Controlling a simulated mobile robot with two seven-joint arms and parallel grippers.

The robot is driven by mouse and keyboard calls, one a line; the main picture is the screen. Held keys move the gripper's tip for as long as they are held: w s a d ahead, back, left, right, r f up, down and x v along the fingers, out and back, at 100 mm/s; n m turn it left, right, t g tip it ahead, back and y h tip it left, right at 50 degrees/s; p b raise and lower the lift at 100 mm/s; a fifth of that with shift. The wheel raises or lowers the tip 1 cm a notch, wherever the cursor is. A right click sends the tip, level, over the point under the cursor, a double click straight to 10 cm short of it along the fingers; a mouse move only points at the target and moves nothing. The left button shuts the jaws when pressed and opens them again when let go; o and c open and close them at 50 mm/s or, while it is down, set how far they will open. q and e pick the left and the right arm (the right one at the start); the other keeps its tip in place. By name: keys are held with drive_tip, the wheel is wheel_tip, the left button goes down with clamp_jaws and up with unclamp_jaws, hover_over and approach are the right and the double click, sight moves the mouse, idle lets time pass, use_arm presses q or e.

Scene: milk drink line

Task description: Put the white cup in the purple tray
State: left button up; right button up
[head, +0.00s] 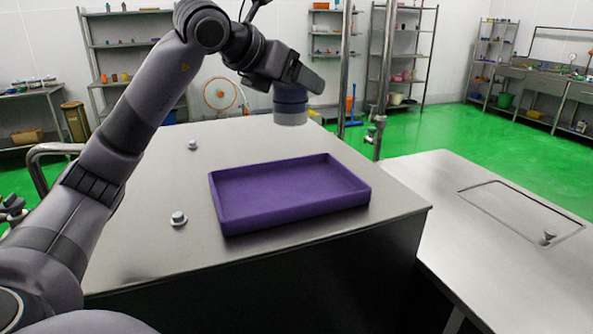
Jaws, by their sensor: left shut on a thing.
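The purple tray (290,209) lies on the steel table top. It is shallow and empty. My left arm comes in from the left and reaches over the table. My left gripper (301,80) is behind and above the tray's far edge. The cup appears upright and apart from the tray. The fingers' contact with it is partly hidden. My right gripper is not in view.
The steel table top (150,235) is clear around the tray, apart from small metal knobs (178,218) on the left. A lower steel surface (450,180) with a hatch lies to the right. Vertical steel pipes (345,70) stand behind the table.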

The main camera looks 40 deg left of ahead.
use_arm(q)
drive_tip(key=shift+f+b, duration=1.35)
drive_tip(key=shift+f, duration=6.5)
drive_tip(key=shift+f+b, duration=0.25)
drive_tip(key=shift+b, duration=0.05)
drive_tip(key=o, duration=1.3)
drive_tip(key=shift+r, duration=0.15)
